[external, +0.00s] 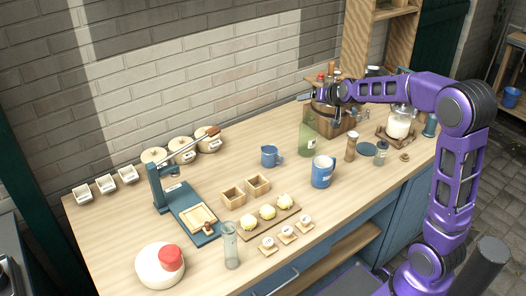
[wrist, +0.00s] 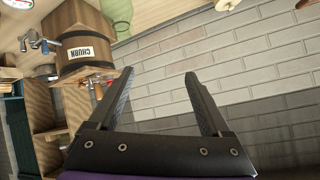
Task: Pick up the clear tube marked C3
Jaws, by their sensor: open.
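A clear upright tube (external: 231,246) stands on the wooden counter near its front edge, left of centre in the external view. No marking can be read on it at this size. My gripper (external: 308,97) is at the far back of the counter, beside the wooden churn and well away from the tube. In the wrist view my gripper (wrist: 160,73) is open with nothing between its fingers, facing the brick wall. The tube is not in the wrist view.
The wooden churn (wrist: 85,48) is close to my gripper. A green glass container (external: 308,139), blue mug (external: 322,172) and blue jug (external: 271,156) stand mid-counter. Near the tube are a white round pot (external: 160,270), a blue press (external: 160,190) and a board with yellow balls (external: 268,212).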

